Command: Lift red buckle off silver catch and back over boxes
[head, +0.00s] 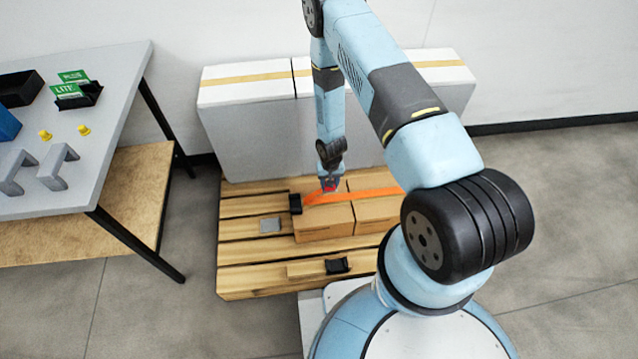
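My gripper (329,186) points down above the top of the cardboard boxes, near the left box. A small red buckle (330,184) shows between its fingertips, and the gripper looks shut on it; the detail is small. An orange strap (375,193) runs across the box tops from the right to the buckle area and on to the left box's left edge. The brown boxes (322,224) stand side by side on the wooden pallet. A flat silver-grey piece (270,225), seemingly the silver catch, lies on the pallet left of the boxes, apart from the buckle.
A black block (296,204) sits at the left box's left edge. Another black piece (337,266) is at the pallet's (250,283) front. Large white-topped grey boxes (250,130) stand behind. A grey table (100,115) with trays and yellow knobs is at left.

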